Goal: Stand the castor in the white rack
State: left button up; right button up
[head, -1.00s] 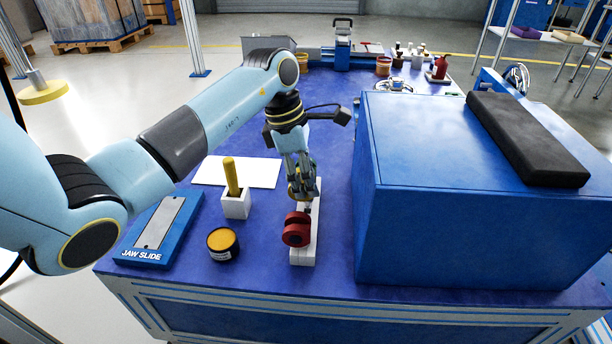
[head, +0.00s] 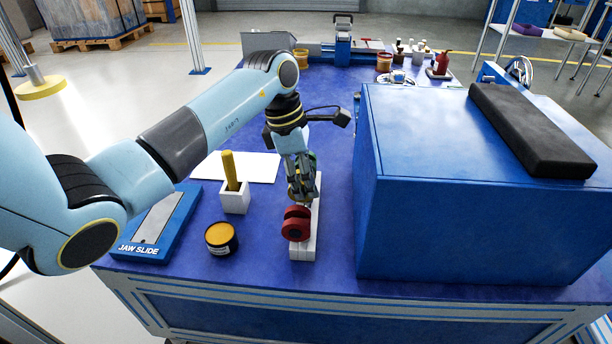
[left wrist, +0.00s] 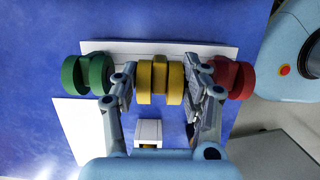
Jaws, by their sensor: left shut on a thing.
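My left gripper (head: 301,200) is shut on the yellow castor (left wrist: 160,82), whose twin wheels sit between the two fingers in the left wrist view. The white rack (head: 303,253) is a long, narrow bar lying lengthwise on the blue table; its edge also shows in the left wrist view (left wrist: 110,46). The red castor (head: 297,223) is at the rack's near end. The green castor (left wrist: 88,75) is at the other end, mostly hidden by the gripper in the head view. The gripper is over the middle of the rack; whether the yellow castor's stem is in it is hidden. My right gripper is out of view.
A large blue box (head: 460,220) stands close to the right of the rack. To the left are a yellow-topped tin (head: 222,238), a white holder (head: 236,203) with a yellow stick, a white sheet (head: 255,168) and the blue jaw slide tray (head: 133,250).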

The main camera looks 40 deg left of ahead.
pick_arm(q)
jog(key=shift+f+b, duration=0.45)
jog(key=shift+f, duration=0.2)
jog(key=o, duration=1.1)
jog(key=shift+o, duration=0.2)
jog(key=v, duration=1.2)
